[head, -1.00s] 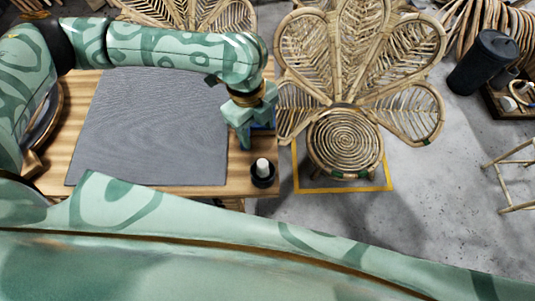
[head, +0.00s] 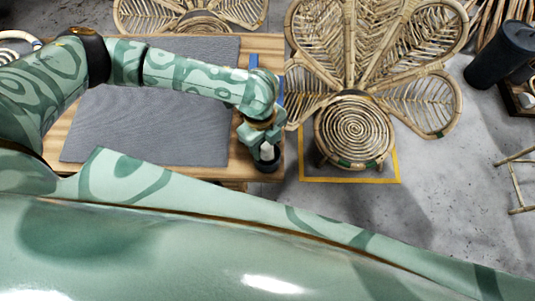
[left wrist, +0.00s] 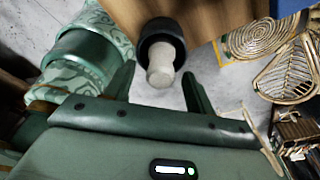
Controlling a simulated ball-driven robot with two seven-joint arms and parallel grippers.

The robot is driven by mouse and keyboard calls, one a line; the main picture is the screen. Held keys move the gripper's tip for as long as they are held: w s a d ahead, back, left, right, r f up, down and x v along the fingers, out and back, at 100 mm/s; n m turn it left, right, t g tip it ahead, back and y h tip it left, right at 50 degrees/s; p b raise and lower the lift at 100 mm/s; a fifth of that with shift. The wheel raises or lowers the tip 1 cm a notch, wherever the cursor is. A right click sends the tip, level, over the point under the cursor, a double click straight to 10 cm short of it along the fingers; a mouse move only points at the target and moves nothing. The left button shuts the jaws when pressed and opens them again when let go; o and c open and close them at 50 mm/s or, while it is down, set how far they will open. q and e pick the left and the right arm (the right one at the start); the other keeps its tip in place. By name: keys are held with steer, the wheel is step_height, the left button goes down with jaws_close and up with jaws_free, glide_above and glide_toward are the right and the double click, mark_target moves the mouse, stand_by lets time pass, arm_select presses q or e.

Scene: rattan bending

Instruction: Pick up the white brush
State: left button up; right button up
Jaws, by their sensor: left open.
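The white brush (head: 267,152) is a short pale piece standing in a small black cup (head: 269,165) at the near right corner of the wooden table. In the left wrist view the brush (left wrist: 160,68) points toward the camera, with the round black cup (left wrist: 162,34) behind it. My left gripper (head: 265,147) is over the brush and open. In the left wrist view its fingertips (left wrist: 159,70) lie on either side of the brush, with a gap on both sides. My right gripper does not show.
A grey mat (head: 150,125) covers much of the wooden table (head: 235,172). A blue object (head: 281,90) is beside my left wrist at the table's right edge. A rattan petal chair (head: 355,128) stands right of the table, by a yellow floor outline (head: 350,181).

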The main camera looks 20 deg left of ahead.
arm_select(q)
steer(key=shift+d+f, duration=0.15)
steer(key=shift+f, duration=0.55)
steer(key=shift+r, duration=0.1)
steer(key=c, duration=1.1)
steer(key=shift+o, duration=0.2)
steer(key=shift+r, duration=0.1)
